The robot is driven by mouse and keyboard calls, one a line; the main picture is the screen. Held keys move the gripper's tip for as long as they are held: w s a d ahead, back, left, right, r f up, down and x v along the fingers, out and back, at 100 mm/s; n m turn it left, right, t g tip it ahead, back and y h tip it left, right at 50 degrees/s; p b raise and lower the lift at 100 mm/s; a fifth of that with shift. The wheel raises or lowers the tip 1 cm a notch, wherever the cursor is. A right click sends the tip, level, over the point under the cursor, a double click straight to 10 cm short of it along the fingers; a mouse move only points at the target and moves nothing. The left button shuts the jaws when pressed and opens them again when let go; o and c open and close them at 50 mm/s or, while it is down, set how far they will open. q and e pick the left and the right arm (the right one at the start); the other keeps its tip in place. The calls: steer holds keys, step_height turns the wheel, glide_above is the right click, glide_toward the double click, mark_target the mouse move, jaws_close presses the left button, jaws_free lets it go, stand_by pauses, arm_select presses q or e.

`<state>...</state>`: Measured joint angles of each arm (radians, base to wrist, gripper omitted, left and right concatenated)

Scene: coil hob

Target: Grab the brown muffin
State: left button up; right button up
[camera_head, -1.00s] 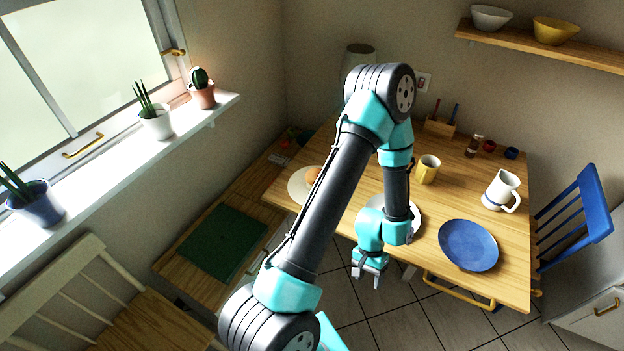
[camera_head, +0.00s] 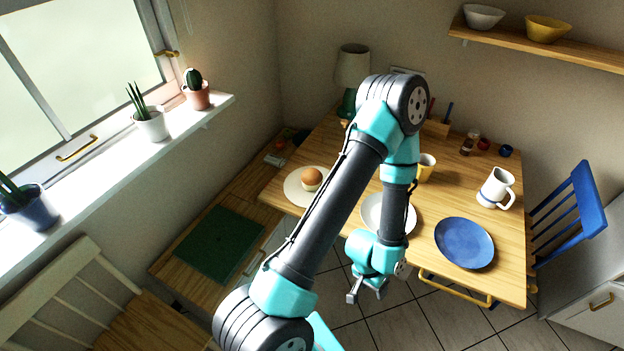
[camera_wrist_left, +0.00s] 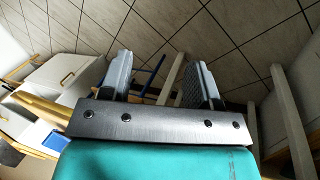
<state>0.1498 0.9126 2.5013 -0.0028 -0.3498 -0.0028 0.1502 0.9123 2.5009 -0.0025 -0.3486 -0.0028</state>
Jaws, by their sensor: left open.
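The brown muffin (camera_head: 312,176), with a rounded brown top and paler side, sits on a round cream plate (camera_head: 293,191) at the table's left end in the head view. My left arm stands just to its right in the picture. My left gripper (camera_head: 366,296) is open and empty, in front of the table's near edge, below and to the right of the muffin. In the left wrist view its two fingers (camera_wrist_left: 160,80) are apart, with floor tiles between and beyond them. The muffin is not in the wrist view. My right gripper is not in view.
The wooden table (camera_head: 440,200) also holds a white plate (camera_head: 375,214), a blue plate (camera_head: 464,243), a yellow mug (camera_head: 426,168), a white pitcher (camera_head: 496,188) and a lamp (camera_head: 352,68). A blue chair (camera_head: 570,212) stands at right. A wooden bench with a green mat (camera_head: 220,243) is at left.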

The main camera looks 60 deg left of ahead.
arm_select(q)
steer(key=shift+o, duration=0.4)
steer(key=o, duration=0.7)
steer(key=shift+o, duration=0.2)
steer(key=shift+w, duration=0.1)
